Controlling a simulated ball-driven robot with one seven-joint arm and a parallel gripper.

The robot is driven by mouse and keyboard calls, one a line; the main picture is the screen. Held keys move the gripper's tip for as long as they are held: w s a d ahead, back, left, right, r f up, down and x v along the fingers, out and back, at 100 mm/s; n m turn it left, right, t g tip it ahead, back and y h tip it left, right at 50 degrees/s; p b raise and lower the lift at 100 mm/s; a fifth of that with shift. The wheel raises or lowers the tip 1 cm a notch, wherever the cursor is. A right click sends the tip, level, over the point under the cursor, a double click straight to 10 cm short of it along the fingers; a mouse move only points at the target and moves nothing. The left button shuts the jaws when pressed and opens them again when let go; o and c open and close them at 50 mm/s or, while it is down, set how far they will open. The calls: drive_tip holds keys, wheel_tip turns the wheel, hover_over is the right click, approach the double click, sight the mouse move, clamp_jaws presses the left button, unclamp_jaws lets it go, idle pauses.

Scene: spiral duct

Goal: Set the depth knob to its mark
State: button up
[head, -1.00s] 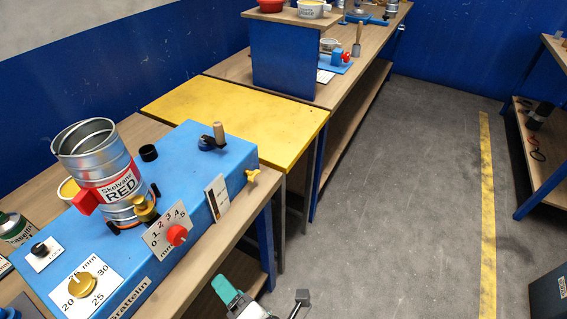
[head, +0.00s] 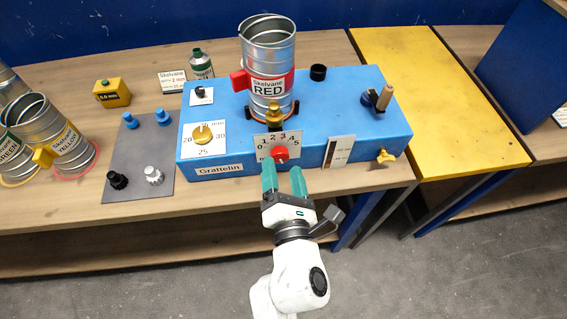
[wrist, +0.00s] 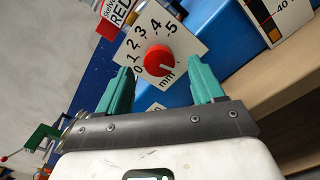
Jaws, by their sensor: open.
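The red knob (head: 281,154) sits on a white dial plate (head: 265,143) numbered 0 to 5 with "mm", on the front of the blue machine (head: 350,118). In the wrist view the red knob (wrist: 158,60) shows a pale line toward the "mm" print. No separate target mark is clear. My gripper (head: 283,172) is open, its green fingers pointing at the knob from the front. In the wrist view the fingertips (wrist: 165,74) lie either side of the knob, apart from it. A yellow knob (head: 203,133) on a 20–25–30 mm plate is further left.
A metal duct labelled Skelvane RED (head: 268,60) stands on the machine. A yellow wing knob (head: 385,156) and a crank (head: 381,96) are at its right. A grey mat (head: 137,150) with small knobs lies left. Floor in front is clear.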

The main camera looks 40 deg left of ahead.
sight(280, 159)
drive_tip(key=shift+b+x, duration=0.55)
drive_tip(key=shift+x, duration=1)
drive_tip(key=shift+s, duration=0.1)
drive_tip(key=shift+c, duration=0.3)
drive_tip(key=c, duration=1)
